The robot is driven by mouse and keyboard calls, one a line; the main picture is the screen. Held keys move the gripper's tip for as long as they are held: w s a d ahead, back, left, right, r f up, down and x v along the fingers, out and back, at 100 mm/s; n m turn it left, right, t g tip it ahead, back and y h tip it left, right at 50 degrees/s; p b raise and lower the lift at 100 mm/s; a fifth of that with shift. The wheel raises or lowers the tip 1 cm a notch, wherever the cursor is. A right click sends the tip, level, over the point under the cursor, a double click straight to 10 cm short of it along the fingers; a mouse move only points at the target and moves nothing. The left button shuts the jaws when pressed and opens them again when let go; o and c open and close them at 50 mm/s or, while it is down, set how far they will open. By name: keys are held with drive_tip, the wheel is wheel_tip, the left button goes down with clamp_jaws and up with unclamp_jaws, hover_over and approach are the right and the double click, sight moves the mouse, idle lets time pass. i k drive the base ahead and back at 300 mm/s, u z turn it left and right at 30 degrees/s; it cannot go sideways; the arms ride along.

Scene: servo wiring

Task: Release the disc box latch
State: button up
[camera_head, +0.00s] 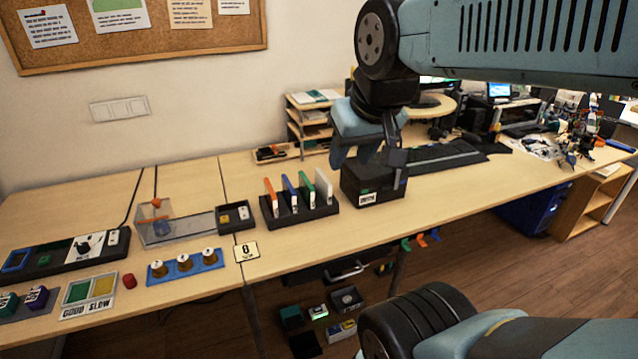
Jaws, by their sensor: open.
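A dark box (372,190) with a white label on its front stands on the table right of centre; it looks like the disc box, but I cannot read the label. My gripper (367,162) points down right over this box, its fingers apart. One finger shows at the left and one at the right, near the lid. I cannot tell whether they touch it. The latch is not clear to make out; my gripper hides part of the box top.
A black rack (300,213) with coloured upright plates stands just left of the box. Table is clear in front right.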

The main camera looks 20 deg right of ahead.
sight(397, 171)
drive_tip(key=k, duration=1.35)
drive_tip(key=z, duration=0.5)
drive_tip(key=i, duration=1.7)
drive_tip(key=u, duration=0.45)
